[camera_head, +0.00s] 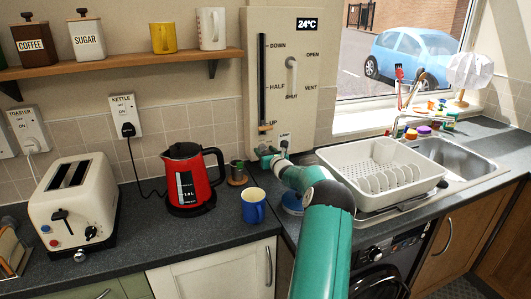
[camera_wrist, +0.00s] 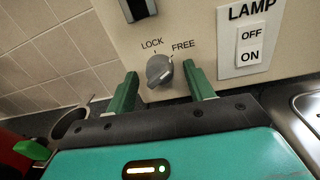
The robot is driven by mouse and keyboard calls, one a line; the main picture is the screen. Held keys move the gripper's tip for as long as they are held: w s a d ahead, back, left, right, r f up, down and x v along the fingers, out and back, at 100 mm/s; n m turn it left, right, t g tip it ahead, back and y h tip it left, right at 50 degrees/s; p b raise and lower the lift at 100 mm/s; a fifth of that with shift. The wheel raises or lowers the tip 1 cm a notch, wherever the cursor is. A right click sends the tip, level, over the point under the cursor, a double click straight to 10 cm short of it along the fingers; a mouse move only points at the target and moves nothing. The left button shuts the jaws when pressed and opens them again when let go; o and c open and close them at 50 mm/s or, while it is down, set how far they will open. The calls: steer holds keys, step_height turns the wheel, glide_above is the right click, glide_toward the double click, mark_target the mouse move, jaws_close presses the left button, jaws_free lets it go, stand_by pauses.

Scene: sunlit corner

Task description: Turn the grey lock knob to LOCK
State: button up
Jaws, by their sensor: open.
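The grey lock knob (camera_wrist: 158,71) is on the lower part of a beige wall panel (camera_head: 308,65), below the printed words LOCK and FREE. Its ridge slants from lower left to upper right, towards the FREE side. My gripper (camera_wrist: 161,74) is open, with one green finger on each side of the knob; I cannot tell whether either finger touches it. In the head view, my gripper (camera_head: 268,154) is at the panel's foot and the knob cannot be made out there.
A LAMP switch (camera_wrist: 250,47) sits right of the knob. The panel has a slider (camera_head: 265,127) and a lever (camera_head: 291,75). A red kettle (camera_head: 187,177), blue mug (camera_head: 253,206) and white dish rack (camera_head: 350,165) stand on the counter near my arm.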

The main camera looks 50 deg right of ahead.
steer(key=c, duration=1)
steer(key=shift+o, duration=0.2)
steer(key=shift+n, duration=0.4)
steer(key=n, duration=1)
steer(key=shift+r+n+g, duration=0.1)
steer(key=shift+n+g, duration=0.3)
steer(key=o, duration=1)
steer(key=shift+s, duration=0.1)
steer(key=shift+c, duration=0.2)
